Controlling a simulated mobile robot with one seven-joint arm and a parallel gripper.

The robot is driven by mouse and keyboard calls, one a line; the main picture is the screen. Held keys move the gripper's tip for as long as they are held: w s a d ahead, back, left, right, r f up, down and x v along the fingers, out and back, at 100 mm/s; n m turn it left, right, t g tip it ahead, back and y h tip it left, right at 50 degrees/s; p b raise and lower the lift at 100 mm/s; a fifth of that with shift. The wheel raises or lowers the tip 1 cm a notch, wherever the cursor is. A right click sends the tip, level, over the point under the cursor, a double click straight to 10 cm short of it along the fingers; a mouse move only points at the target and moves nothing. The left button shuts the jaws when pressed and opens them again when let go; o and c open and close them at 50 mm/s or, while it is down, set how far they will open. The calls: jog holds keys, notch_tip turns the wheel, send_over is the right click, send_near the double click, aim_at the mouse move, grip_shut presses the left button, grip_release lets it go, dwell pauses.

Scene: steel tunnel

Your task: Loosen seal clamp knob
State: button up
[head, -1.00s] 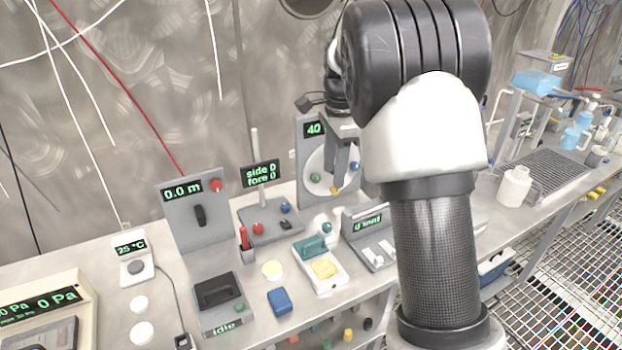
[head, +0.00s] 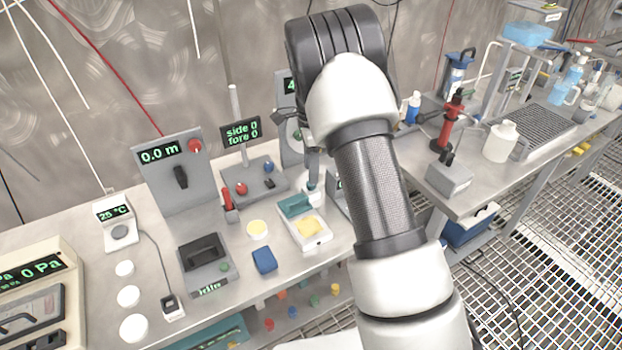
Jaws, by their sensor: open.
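No knob in view is labelled as the seal clamp, so I cannot tell which it is. A grey upright panel (head: 289,152) with a green number display stands behind my arm; most of its face is hidden. Knobs that show include a red one (head: 195,146) on the "0.0 m" panel, and a red (head: 241,188) and a blue one (head: 268,167) on the "side / fore" box. My gripper (head: 312,165) is open, beside the grey panel and above the bench. It is mostly hidden by my arm, and I see it touching nothing.
The steel bench carries a teal-and-white box (head: 308,232), a blue block (head: 264,260) and a dark-topped device (head: 203,262). On the right bench stand a red-posted stand (head: 450,125) and a white jug (head: 501,141). Grating floor (head: 540,240) lies at right.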

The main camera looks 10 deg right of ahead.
jog(key=shift+f, duration=2.05)
grip_shut()
jog(key=c, duration=1.1)
grip_release()
